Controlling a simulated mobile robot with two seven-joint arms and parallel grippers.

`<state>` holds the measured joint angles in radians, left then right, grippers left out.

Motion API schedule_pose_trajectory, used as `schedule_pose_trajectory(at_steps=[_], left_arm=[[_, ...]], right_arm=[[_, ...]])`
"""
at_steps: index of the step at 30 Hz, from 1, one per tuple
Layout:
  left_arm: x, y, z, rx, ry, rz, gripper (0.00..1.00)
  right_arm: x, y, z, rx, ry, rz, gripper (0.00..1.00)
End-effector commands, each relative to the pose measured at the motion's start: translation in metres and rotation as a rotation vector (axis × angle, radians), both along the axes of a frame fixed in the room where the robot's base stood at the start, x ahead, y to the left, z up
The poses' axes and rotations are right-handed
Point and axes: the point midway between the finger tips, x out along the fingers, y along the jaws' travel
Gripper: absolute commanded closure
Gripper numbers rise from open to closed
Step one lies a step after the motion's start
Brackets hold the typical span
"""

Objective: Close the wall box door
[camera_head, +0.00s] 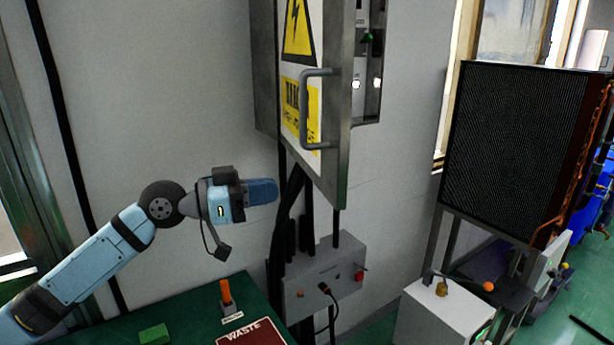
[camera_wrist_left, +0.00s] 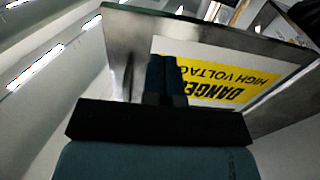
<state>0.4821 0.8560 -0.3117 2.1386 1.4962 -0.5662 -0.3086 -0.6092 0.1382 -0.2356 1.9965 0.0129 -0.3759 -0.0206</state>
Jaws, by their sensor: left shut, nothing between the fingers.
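The wall box (camera_head: 265,65) hangs on the grey wall, and its metal door (camera_head: 335,150) stands open, with switches and lit lamps visible inside to the right. The door's outer face carries yellow warning signs and a grey bar handle (camera_head: 304,110). My left gripper (camera_head: 274,191) is shut and empty, left of and below the door's lower edge in the head view. In the left wrist view, the shut fingers (camera_wrist_left: 165,75) overlap the door (camera_wrist_left: 130,40) and its upside-down danger sign (camera_wrist_left: 240,80); I cannot tell whether they touch. My right gripper is out of view.
A grey control box (camera_head: 322,283) with cables sits on the wall below. A green table (camera_head: 185,315) holds a green block (camera_head: 154,334), an orange-handled item (camera_head: 226,295) and a red waste sign (camera_head: 252,334). A large radiator unit (camera_head: 515,150) stands at the right.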

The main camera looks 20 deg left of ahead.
Motion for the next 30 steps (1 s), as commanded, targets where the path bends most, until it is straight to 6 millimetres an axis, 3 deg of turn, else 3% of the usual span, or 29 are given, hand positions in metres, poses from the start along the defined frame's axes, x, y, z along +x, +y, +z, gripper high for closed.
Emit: schedule_pose_trajectory(at_steps=[6, 12, 30], left_arm=[[0.027, -0.036, 0.004, -0.003, 0.0, -0.001, 1.0], [0.041, -0.054, 0.002, -0.002, 0.001, 0.0, 1.0], [0.048, -0.062, 0.0, -0.001, 0.002, 0.006, 1.0]], right_arm=[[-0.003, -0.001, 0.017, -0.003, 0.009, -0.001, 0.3], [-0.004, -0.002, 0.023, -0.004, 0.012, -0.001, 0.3], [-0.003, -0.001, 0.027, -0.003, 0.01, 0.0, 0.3]])
